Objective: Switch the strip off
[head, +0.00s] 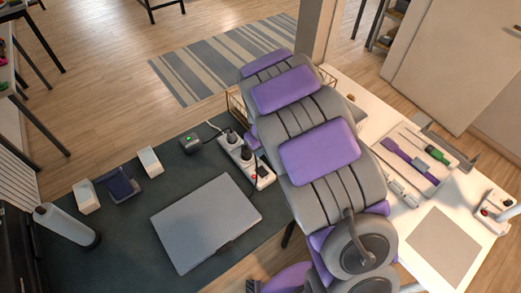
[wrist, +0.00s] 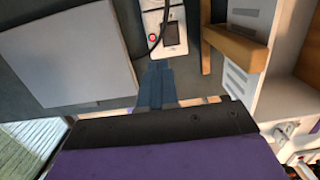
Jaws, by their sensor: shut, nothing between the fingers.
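A white power strip (head: 263,172) with dark plugs in it lies on the dark desk mat, right of the laptop, in the head view. In the wrist view the strip (wrist: 176,50) is at the top middle, with a small red switch (wrist: 153,38) near its close end and a dark cable crossing it. My gripper (wrist: 157,66) is shut and empty, its blue-grey fingers pointing at the strip's close end just below the switch. I cannot tell whether they touch it. In the head view my arm hides the gripper. Whether the switch is on or off is unclear.
A closed grey laptop (head: 205,222) lies left of the strip. A wooden piece (wrist: 235,45) stands right of it in the wrist view. A second strip with a red switch (head: 491,211) is on the white table at right. A tray of tools (head: 415,160) lies there too.

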